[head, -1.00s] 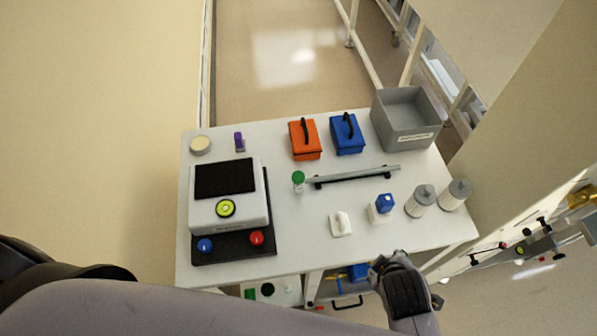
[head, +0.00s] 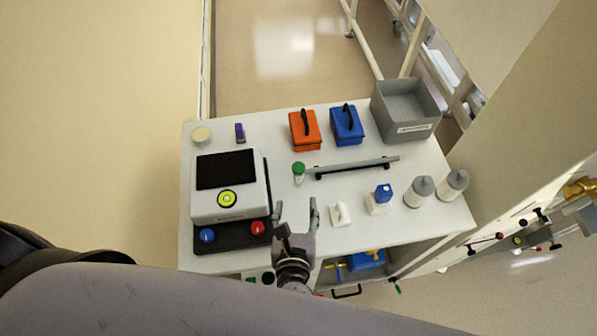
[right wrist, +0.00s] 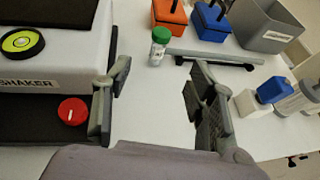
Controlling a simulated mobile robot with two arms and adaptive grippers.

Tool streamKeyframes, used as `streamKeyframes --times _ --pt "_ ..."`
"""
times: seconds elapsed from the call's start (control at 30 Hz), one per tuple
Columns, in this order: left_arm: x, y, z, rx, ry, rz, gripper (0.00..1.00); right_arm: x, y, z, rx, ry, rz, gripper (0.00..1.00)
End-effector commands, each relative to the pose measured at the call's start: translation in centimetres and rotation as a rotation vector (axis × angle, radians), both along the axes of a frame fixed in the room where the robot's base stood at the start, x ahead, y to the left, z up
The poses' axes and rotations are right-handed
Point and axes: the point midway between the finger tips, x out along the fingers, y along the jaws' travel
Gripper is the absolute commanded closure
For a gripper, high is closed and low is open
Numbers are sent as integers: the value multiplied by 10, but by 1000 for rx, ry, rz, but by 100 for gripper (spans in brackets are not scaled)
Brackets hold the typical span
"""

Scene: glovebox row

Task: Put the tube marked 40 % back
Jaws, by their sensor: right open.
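A tube with a green cap and a clear body (head: 299,172) stands upright on the white table, left of the grey bar. It also shows in the right wrist view (right wrist: 159,46), with markings too small to read. My right gripper (head: 297,207) is open and empty over the table's front part, on the near side of the tube. In the right wrist view its open fingers (right wrist: 160,82) point toward the tube, which is beyond the fingertips and apart from them. Green round tops (head: 268,278) show low under the table's front edge, mostly hidden. My left gripper is out of view.
A shaker (head: 208,207) with blue and red knobs is left of my gripper. A grey bar (head: 352,168) on black supports lies right of the tube.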

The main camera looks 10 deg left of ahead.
Motion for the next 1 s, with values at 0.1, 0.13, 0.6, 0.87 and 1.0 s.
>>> streamKeyframes --times 0.1,0.13,0.6,0.87,1.0 --pt "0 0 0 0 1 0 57 26 4 -9 2 -2 -5 48" --pt "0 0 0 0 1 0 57 32 5 -11 3 -2 -5 48" --pt "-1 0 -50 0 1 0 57 94 18 -41 8 4 -7 48" --pt "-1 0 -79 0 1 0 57 115 22 -54 8 2 -8 48" --pt "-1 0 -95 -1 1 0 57 131 25 -59 7 2 -7 48"
